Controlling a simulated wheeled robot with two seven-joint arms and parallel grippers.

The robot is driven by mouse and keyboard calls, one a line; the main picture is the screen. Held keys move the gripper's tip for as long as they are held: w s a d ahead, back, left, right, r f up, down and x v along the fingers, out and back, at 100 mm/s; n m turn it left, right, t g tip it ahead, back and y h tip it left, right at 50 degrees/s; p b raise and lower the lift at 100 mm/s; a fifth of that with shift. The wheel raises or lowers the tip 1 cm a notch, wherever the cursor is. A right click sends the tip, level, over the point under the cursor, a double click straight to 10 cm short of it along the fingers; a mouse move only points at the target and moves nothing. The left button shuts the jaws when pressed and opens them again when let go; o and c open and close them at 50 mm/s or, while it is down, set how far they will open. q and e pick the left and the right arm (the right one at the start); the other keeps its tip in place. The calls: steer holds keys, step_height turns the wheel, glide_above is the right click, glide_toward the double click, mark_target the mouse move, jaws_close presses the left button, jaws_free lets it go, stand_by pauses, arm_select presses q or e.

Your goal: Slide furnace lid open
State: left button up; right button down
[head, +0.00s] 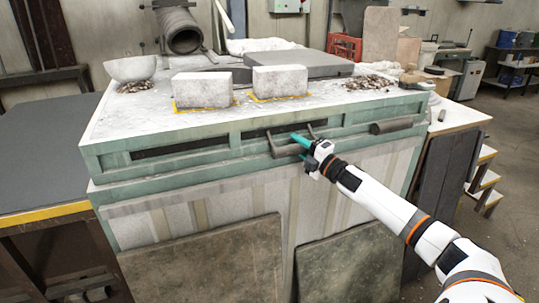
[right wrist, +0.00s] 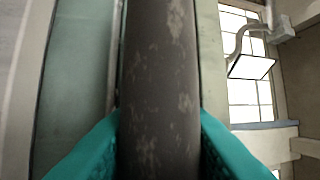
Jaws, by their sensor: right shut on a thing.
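The furnace (head: 180,168) is a large block with a pale top and a green metal frame. A dark bar handle (head: 285,152) sticks out from the front of the frame, by a dark slot. My right gripper (head: 297,139) has its teal fingers at this handle. In the right wrist view the worn dark bar (right wrist: 160,80) runs between the two teal fingers (right wrist: 160,150), which are shut on it. A flat dark grey slab (head: 303,65) lies on the furnace top; I cannot tell if it is the lid. My left gripper is out of view.
Two pale blocks (head: 201,90) (head: 280,81) stand on yellow-marked spots on the furnace top. A pale bowl (head: 131,68) and rubble piles (head: 368,82) lie there too. A second dark cylinder (head: 391,126) is on the front right. Dark panels (head: 210,262) lean below.

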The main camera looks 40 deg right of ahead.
steer(key=d, duration=0.2)
steer(key=s+d, duration=0.1)
steer(key=d, duration=0.1)
steer(key=d+b, duration=0.1)
steer(key=d, duration=0.1)
steer(key=shift+s+r, duration=0.15)
steer(key=shift+s, duration=0.2)
steer(key=shift+a, duration=0.1)
steer(key=c, duration=1.1)
jaws_free()
steer(key=shift+w+a, duration=0.1)
steer(key=shift+w, duration=0.05)
steer(key=shift+s+f, duration=0.35)
steer(key=shift+s, duration=0.1)
steer(key=v, duration=1.1)
